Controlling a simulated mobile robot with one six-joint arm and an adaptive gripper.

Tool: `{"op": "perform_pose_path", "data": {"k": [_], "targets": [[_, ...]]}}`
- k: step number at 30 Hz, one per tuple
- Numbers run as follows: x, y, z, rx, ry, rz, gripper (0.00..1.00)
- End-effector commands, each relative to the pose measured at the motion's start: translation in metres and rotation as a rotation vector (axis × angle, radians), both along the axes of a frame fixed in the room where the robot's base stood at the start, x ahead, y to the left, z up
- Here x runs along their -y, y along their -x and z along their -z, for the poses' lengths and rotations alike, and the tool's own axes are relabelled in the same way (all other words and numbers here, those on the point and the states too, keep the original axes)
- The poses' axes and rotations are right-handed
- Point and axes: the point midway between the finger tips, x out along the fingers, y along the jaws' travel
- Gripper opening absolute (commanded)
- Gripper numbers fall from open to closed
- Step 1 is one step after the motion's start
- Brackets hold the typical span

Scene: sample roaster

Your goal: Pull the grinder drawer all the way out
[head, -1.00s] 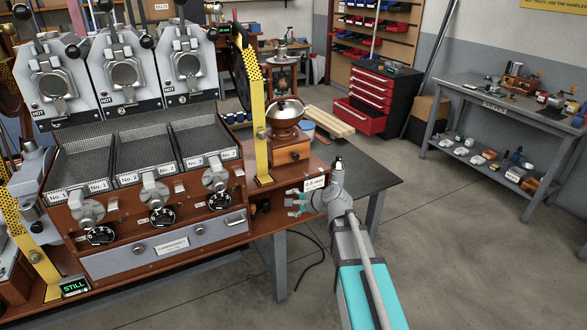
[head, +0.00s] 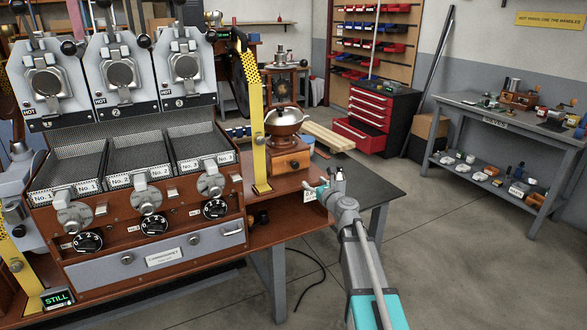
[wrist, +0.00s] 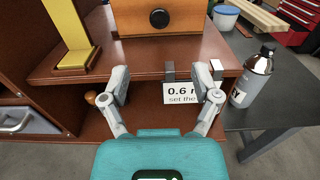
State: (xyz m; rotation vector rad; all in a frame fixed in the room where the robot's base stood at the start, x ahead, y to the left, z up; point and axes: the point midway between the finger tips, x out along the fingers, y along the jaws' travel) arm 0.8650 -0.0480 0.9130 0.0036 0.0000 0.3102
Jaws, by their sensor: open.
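The grinder (head: 284,136) is a wooden box with a rounded metal top, standing on the brown wooden bench behind my gripper. In the wrist view, its wooden drawer front (wrist: 125,20) faces me at the top of the picture, with a round dark knob (wrist: 158,18) in the middle. The drawer looks shut, though its upper edge is out of view. My gripper (wrist: 160,80) is open and empty, its two fingers spread to either side below the knob and apart from it. In the head view, my gripper (head: 322,190) is at the bench's right end, right of and nearer than the grinder.
A yellow post (wrist: 68,35) stands left of the grinder. A white sign (wrist: 183,94) hangs at the bench edge by the right finger. A silver bottle (wrist: 253,78) stands on the dark side table (wrist: 260,115) at right. The roaster (head: 150,170) fills the left.

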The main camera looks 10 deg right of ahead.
Motion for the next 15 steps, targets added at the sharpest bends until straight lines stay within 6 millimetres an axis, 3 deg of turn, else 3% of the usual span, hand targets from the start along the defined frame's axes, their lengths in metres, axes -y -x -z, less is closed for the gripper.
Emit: {"op": "perform_pose_path", "data": {"k": [8, 15], "targets": [[-0.002, -0.006, 0.0, 0.0, 0.003, -0.002, 0.8], [-0.01, -0.028, 0.0, 0.0, 0.003, -0.003, 0.8]]}}
